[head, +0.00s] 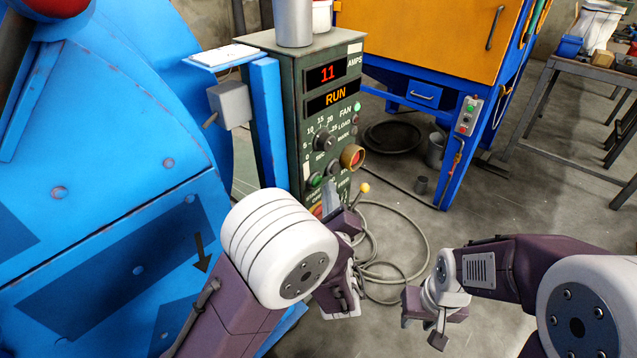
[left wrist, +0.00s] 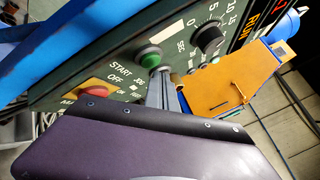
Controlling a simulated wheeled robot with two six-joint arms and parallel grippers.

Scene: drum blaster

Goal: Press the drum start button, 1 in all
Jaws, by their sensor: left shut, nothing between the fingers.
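The green control box (head: 290,110) stands in the middle of the head view. Its displays read 11 and RUN. My left gripper (head: 331,197) is shut and empty at the lower part of the panel. In the left wrist view the green start button (left wrist: 148,57), beside the START label, sits just above the shut fingertips (left wrist: 160,80). They overlap its lower edge in the picture; I cannot tell whether they touch it. In the head view a green button (head: 315,180) shows just above the fingers. My right gripper (head: 423,325) hangs low over the floor, away from the panel.
A black dial (left wrist: 207,38) and a red-orange button (left wrist: 98,92) are near the fingers. The large blue drum machine (head: 110,180) fills the left. A cable (head: 400,210) loops on the floor. An orange and blue cabinet (head: 430,45) stands behind.

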